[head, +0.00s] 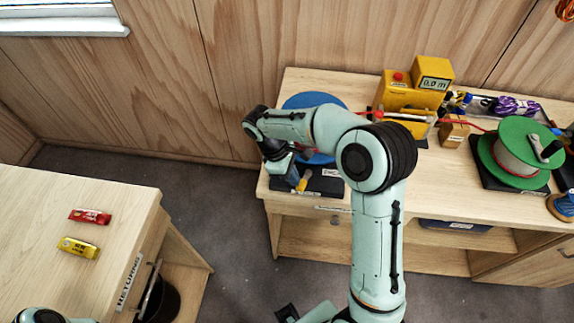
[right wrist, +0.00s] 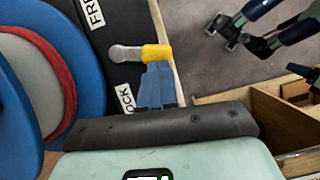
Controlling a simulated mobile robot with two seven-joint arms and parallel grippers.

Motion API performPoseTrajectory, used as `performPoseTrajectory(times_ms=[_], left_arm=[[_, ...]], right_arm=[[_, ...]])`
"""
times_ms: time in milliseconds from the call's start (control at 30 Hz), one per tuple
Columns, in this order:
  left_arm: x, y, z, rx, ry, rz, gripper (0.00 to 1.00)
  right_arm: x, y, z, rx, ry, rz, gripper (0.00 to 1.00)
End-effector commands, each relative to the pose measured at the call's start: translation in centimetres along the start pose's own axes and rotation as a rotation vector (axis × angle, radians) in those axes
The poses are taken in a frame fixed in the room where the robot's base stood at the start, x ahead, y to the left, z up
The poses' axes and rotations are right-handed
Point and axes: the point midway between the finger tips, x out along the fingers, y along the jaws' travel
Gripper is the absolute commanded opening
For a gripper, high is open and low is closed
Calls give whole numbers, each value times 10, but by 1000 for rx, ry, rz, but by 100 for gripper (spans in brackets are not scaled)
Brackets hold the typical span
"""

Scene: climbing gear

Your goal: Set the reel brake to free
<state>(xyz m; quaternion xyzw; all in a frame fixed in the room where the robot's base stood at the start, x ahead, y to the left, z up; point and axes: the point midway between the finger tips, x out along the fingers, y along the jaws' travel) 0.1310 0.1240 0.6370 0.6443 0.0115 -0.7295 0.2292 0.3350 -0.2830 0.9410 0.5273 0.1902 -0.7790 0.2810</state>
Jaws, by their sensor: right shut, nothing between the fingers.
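The reel brake lever, with a yellow grip (head: 301,184) and a grey end, stands on a black base (head: 325,184) at the front of the blue reel (head: 312,101). In the right wrist view the yellow grip (right wrist: 155,53) lies between the FREE label (right wrist: 92,12) and the LOCK label (right wrist: 127,97), both partly cut off or covered. My right gripper (head: 294,177) is shut and empty, its blue fingertips (right wrist: 156,66) right against or just beside the grip on the LOCK side; I cannot tell if they touch. My arm hides part of the reel.
A yellow meter (head: 432,76) stands behind my right arm, with a red rope running to a green reel (head: 516,150) at the right. A RETURNS table (head: 140,205) with red and yellow bars is at the left. Floor lies between the furniture.

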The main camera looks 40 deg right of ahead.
Motion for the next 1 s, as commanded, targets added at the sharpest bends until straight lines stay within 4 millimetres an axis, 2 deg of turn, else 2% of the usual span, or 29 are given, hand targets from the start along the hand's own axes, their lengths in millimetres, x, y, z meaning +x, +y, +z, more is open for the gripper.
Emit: performPoseTrajectory(times_ms=[1000], left_arm=[[12, -6, 6, -3, -9, -3, 43]], right_arm=[[9, -11, 22, -387, 0, 155, 0]])
